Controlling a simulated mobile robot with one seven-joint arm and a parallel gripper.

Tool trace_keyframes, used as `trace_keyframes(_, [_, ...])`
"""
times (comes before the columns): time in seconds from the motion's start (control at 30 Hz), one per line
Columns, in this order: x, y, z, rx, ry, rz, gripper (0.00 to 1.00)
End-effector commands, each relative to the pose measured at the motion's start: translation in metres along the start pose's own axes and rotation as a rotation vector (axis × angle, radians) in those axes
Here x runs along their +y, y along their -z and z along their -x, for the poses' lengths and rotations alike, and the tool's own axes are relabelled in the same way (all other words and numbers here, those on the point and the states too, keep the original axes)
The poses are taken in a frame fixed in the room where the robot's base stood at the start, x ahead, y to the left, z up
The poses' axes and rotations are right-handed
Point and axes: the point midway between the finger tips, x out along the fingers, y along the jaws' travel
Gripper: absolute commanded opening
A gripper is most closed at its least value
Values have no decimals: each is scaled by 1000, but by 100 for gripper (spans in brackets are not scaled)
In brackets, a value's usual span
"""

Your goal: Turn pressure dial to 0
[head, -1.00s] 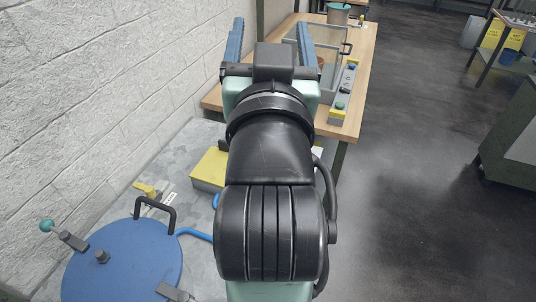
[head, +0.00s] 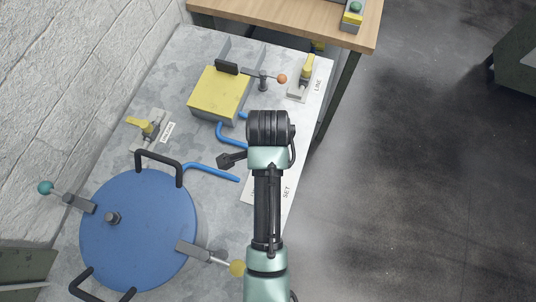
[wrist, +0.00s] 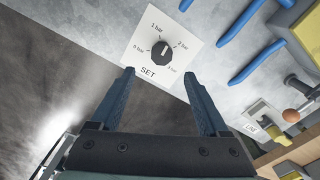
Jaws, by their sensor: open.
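My gripper (wrist: 159,74) is open and empty. Its two blue fingers point toward the plate, with the dial between and beyond their tips, apart from them. In the head view the SET plate (head: 287,190) is partly covered by my arm, which hides the dial and the gripper.
A blue round lid (head: 140,235) with black handles is at lower left. A yellow box (head: 218,95), blue pipes (head: 212,172) and yellow-handled valves (head: 306,68) (head: 142,125) share the grey bench. A wooden table (head: 285,15) stands behind. Open floor lies right.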

Motion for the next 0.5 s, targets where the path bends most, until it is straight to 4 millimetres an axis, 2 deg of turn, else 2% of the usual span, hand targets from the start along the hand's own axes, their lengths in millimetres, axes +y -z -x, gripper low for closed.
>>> trace_keyframes(0.1, [1,0,-27,-1,-4,1,78])
trace_keyframes(0.3, [0,0,-66,-1,-1,2,78])
trace_keyframes(0.5, [-1,0,-89,0,3,2,78])
